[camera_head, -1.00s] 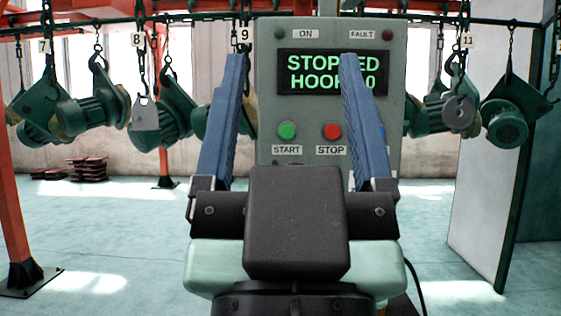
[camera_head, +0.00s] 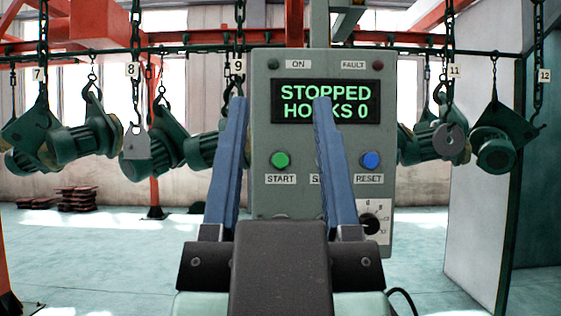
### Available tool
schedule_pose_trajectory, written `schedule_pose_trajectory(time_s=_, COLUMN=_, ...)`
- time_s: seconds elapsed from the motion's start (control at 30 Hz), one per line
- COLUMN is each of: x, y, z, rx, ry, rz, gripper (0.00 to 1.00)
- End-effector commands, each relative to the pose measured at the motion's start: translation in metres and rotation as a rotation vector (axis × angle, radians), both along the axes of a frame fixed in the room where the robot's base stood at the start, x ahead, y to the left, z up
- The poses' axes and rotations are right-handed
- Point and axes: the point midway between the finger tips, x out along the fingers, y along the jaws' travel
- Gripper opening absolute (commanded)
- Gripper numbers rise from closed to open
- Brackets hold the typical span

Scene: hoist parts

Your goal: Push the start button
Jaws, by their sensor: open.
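The green start button (camera_head: 280,160) is on the grey control box (camera_head: 262,200), above its START label. My gripper (camera_head: 281,100) is open and empty, with its two long blue fingers pointing up in front of the box. The gap between the fingertips and the box is hard to judge. The display (camera_head: 326,101) reads STOPPED and HOOKS 0.
A blue reset button (camera_head: 370,160) and a rotary dial (camera_head: 372,222) are at the box's right. Green motors (camera_head: 88,141) hang from numbered hooks on both sides. A white panel (camera_head: 482,180) stands at right. The floor at left is mostly clear.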

Motion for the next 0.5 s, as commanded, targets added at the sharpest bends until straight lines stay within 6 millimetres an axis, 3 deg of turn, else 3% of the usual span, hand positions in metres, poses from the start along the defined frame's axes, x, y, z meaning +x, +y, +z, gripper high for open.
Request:
schedule_pose_trajectory(time_s=0.03, x=0.0001, y=0.0000, z=-0.0001, rx=0.000, ry=0.000, rz=0.000, gripper=0.45)
schedule_pose_trajectory(time_s=0.3, x=0.0001, y=0.0000, z=-0.0001, rx=0.000, ry=0.000, rz=0.000, gripper=0.00)
schedule_pose_trajectory(time_s=0.5, x=0.0001, y=0.0000, z=-0.0001, rx=0.000, ry=0.000, rz=0.000, gripper=0.00)
